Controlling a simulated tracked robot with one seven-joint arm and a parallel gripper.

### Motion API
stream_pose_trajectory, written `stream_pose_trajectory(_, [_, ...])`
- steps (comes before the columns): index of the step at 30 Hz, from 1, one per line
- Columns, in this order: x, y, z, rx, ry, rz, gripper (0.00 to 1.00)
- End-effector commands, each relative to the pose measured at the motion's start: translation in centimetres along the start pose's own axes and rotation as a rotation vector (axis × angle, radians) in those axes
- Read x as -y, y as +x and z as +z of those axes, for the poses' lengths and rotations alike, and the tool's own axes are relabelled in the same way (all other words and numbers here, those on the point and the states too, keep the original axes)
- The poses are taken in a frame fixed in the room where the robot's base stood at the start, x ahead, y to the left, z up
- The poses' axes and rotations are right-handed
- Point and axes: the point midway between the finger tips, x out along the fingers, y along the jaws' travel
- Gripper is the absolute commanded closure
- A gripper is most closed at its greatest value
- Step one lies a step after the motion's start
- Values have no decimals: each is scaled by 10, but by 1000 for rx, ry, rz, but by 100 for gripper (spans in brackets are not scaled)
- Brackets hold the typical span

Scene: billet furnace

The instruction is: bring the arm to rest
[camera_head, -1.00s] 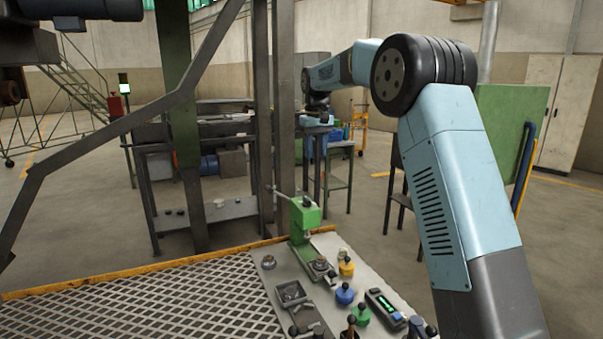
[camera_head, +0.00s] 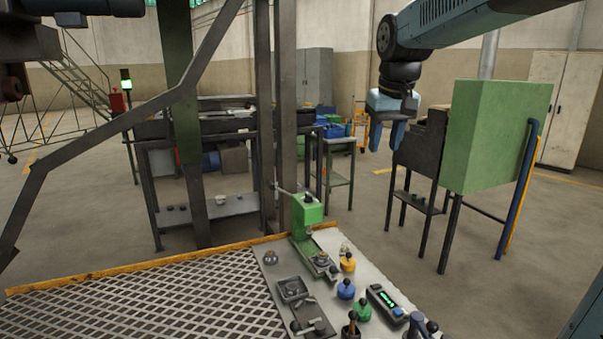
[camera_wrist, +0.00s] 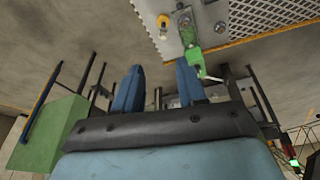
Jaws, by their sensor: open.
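My gripper (camera_head: 387,132) hangs from my blue arm at the upper right of the head view, fingers pointing down. It is empty and in free air, between the green press and the green cabinet in the picture. In the wrist view its two blue fingers (camera_wrist: 158,90) stand apart with nothing between them. My arm reaches in from the upper right edge of the head view.
A bench plate (camera_head: 343,262) carries a green press (camera_head: 305,215), coloured knobs and a small display (camera_head: 384,301). A green cabinet (camera_head: 497,135) stands right of my gripper. A steel post (camera_head: 284,110) and dark worktable are left. Open floor lies below my gripper.

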Motion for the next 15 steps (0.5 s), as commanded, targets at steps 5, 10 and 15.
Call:
stream_pose_trajectory(5, [-7,-8,58,-45,40,9,60])
stream_pose_trajectory(10, [-12,-6,110,-87,78,16,60])
stream_pose_trajectory(15, [-15,2,162,-128,115,22,60])
